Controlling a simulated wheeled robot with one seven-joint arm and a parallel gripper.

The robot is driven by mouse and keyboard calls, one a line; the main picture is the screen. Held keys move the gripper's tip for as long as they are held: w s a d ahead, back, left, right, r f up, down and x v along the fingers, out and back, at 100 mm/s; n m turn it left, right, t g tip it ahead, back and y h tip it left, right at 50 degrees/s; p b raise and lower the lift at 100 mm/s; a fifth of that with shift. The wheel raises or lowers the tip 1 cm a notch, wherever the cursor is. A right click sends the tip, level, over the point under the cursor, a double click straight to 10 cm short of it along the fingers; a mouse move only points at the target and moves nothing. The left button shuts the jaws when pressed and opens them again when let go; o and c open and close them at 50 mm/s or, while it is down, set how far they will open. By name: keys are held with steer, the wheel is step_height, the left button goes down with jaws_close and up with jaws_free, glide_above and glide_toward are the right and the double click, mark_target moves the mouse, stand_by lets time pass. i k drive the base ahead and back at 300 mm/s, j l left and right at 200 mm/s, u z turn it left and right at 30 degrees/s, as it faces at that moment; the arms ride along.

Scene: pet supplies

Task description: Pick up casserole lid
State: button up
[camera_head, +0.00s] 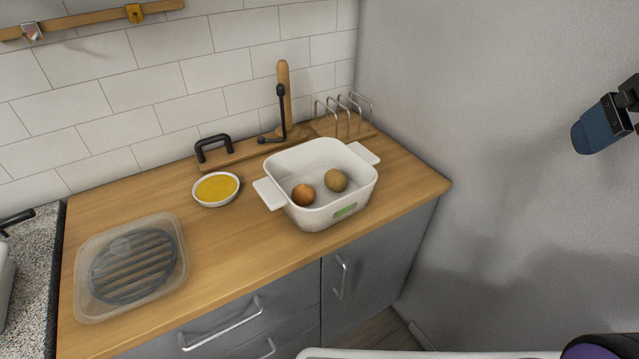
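A clear, rounded-square lid (177,271) lies at the left of the wooden counter, over a dark round slatted trivet (134,266). A round knob (120,246) shows on the lid. The white casserole (326,216) stands uncovered at the middle right of the counter, with a side handle at each end. An orange-brown onion (303,195) and a tan potato-like item (336,180) lie in it. Part of my gripper (598,127), black with a blue end, shows at the right edge, high in front of the grey wall and far from the lid. Its finger opening is not clear.
A small bowl of yellow contents (216,188) stands between lid and casserole. Behind are a board with a black handle (214,149), a wooden mill with a crank (283,95) and a wire rack (345,113). The counter's front strip (235,255) is clear.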

mark_target(124, 269)
steer(key=u, duration=1.8)
